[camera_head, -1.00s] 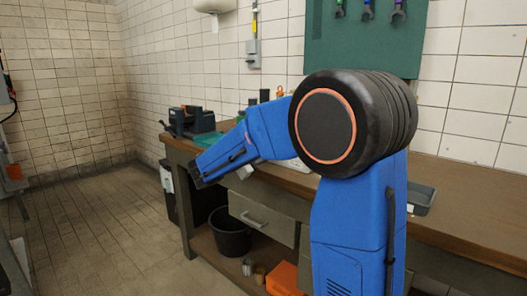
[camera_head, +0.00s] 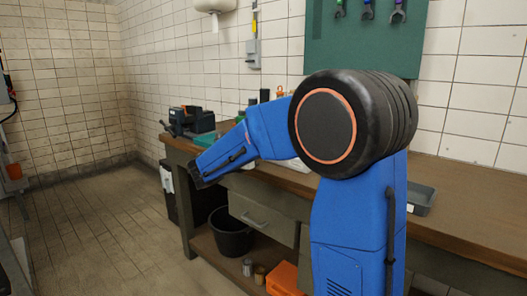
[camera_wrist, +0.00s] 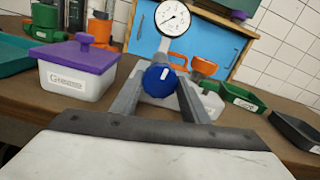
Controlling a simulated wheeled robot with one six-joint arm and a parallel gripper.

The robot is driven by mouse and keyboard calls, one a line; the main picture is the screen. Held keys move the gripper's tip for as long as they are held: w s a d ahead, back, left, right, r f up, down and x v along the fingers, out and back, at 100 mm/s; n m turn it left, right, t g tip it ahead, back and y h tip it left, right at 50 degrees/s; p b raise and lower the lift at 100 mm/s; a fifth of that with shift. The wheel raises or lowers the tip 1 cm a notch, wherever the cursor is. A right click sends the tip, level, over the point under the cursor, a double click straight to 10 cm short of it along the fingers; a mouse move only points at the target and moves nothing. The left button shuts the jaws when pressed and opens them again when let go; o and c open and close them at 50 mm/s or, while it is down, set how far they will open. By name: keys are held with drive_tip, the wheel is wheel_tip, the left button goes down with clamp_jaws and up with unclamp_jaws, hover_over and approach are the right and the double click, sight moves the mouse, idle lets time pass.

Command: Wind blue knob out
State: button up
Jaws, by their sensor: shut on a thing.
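In the wrist view, the blue knob (camera_wrist: 160,79) is round with a white mark on its face near the top. It sits at the front of a pale fitting, below a round white dial gauge (camera_wrist: 172,18). My gripper (camera_wrist: 160,90) has one grey finger on each side of the knob and is shut on it. The knob's back and its stem are hidden.
A white tub with a purple lid (camera_wrist: 77,68) stands close on the left. An orange funnel-shaped part (camera_wrist: 203,67), a green scoop (camera_wrist: 235,96) and a dark tray (camera_wrist: 296,128) are on the right. The wooden bench (camera_head: 465,215) runs along the tiled wall.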

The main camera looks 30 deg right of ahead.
drive_tip(key=shift+f+n, duration=0.15)
drive_tip(key=shift+n, duration=0.45)
drive_tip(key=o, duration=1.1)
drive_tip(key=shift+c, duration=0.2)
drive_tip(key=v, duration=1.7)
drive_tip(key=shift+a, duration=0.2)
drive_tip(key=shift+s, duration=0.1)
